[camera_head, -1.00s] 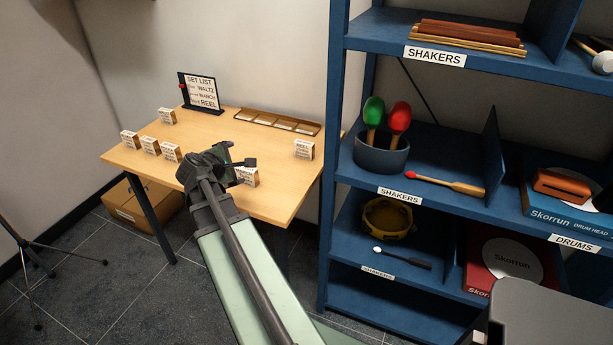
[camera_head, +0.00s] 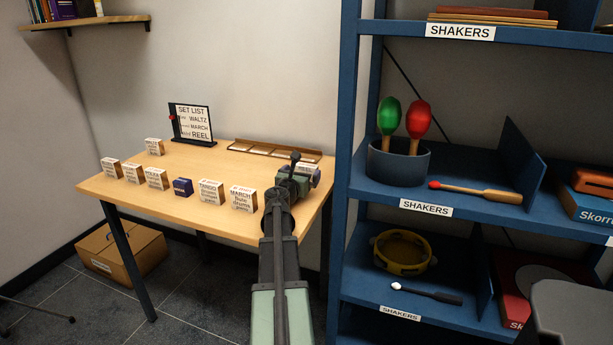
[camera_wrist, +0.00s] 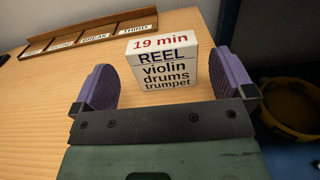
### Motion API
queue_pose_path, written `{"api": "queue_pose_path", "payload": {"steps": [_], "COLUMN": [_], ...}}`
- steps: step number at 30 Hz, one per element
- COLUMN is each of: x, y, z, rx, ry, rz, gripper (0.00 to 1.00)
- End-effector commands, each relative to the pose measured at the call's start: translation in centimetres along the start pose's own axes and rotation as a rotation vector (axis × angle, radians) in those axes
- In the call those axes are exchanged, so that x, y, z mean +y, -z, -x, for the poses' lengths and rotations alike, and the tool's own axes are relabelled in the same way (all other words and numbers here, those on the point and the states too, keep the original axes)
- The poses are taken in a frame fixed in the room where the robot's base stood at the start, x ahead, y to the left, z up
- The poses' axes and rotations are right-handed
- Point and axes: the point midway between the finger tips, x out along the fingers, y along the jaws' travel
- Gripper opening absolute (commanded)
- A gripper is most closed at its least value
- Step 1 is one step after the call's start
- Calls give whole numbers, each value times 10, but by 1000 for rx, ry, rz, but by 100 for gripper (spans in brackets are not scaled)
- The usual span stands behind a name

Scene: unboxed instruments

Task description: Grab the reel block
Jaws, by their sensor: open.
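The reel block (camera_wrist: 163,62) is a white-faced wooden block in the wrist view, printed "19 min REEL violin drums trumpet". It stands upright on the table, between and slightly beyond the two purple finger pads. My gripper (camera_wrist: 168,85) is open, one pad to the left of the block and one to the right, with a gap on the left; the right pad is close to the block's right side. In the head view my gripper (camera_head: 297,175) is over the table's right end and hides most of the reel block.
A wooden slotted tray (camera_head: 270,150) lies along the table's back edge. The march block (camera_head: 243,199), tango block (camera_head: 211,192), a small dark blue block (camera_head: 183,187) and several others stand to the left. A set list stand (camera_head: 192,125) is behind. The blue shelf (camera_head: 350,180) rises close on the right.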

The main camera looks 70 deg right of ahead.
Motion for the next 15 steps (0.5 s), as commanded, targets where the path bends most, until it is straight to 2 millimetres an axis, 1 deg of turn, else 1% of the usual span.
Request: {"api": "queue_pose_path", "payload": {"steps": [2, 4, 9, 11, 12, 15], "x": [0, 0, -1, -1, -2, -2], "y": [0, 0, -1, -1, -1, -1], "z": [-1, -8, -41, -49, -52, -51], "rx": [0, 0, 0, 0, 0, 0], "ry": [0, 0, 1, 0, 0, 0], "rz": [-1, -1, -1, -1, -1, -1], "gripper": [100, 100, 100, 100, 100, 100]}}
